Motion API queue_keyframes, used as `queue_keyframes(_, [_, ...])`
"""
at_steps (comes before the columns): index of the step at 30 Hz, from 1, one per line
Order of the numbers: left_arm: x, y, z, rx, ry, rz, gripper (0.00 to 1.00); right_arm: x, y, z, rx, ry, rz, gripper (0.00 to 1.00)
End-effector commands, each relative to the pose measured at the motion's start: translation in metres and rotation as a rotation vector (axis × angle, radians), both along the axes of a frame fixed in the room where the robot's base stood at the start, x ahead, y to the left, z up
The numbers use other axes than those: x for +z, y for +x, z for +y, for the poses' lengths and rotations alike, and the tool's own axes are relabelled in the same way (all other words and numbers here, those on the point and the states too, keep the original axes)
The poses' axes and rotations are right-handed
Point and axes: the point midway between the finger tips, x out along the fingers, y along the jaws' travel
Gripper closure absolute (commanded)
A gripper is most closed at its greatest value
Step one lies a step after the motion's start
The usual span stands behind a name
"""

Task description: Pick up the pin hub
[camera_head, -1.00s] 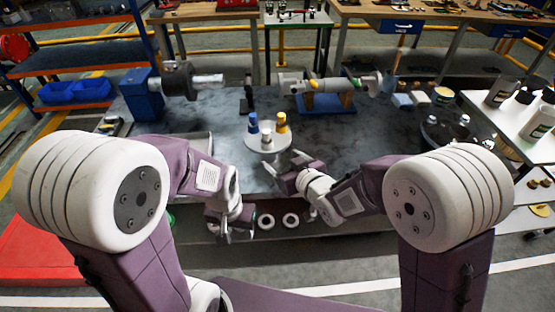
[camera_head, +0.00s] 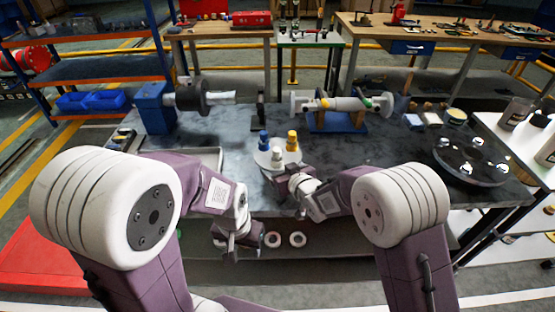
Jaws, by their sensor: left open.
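A white round plate (camera_head: 262,158) stands on the dark bench top, bearing a blue-capped peg (camera_head: 263,140), a yellow-capped peg (camera_head: 292,141) and a white peg (camera_head: 277,158). I cannot tell for certain which part is the pin hub; this plate with pegs may be it. My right gripper (camera_head: 283,183) is at the plate's front right edge, and its fingers are too dark and small to read. My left gripper (camera_head: 240,242) is open, low in front of the bench's front edge and apart from the plate. It appears empty.
Two pale rings (camera_head: 284,240) lie below the bench's front edge. A shaft assembly on a blue stand (camera_head: 336,122) is at the back, and a blue-based machine (camera_head: 154,108) at the back left. A black round tray (camera_head: 470,174) is at right. The bench right of centre is clear.

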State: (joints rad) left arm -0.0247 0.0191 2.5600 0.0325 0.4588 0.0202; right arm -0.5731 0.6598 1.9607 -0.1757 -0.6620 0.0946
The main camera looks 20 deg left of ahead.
Motion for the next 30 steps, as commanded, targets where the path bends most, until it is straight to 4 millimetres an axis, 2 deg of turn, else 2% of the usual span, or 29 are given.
queue_keyframes(3, [0.000,0.000,0.000,0.000,0.000,0.000,0.54,0.000,0.000,0.000,0.000,0.000,0.000,0.23])
queue_keyframes(9, [0.000,0.000,0.000,0.000,0.000,0.000,0.54,0.000,0.000,0.000,0.000,0.000,0.000,0.79])
queue_keyframes(11, [0.000,0.000,0.000,0.000,0.000,0.000,0.54,0.000,0.000,0.000,0.000,0.000,0.000,0.96])
queue_keyframes(12, [0.000,0.000,0.000,0.000,0.000,0.000,0.54,0.000,0.000,-0.001,0.000,0.000,0.000,1.00])
queue_keyframes(23, [0.001,0.000,0.000,0.000,0.000,0.000,0.54,0.008,0.001,0.000,0.000,0.006,-0.009,1.00])
queue_keyframes(30, [0.005,0.000,0.000,0.000,0.000,0.000,0.54,0.030,0.001,0.001,0.001,0.007,-0.012,1.00])
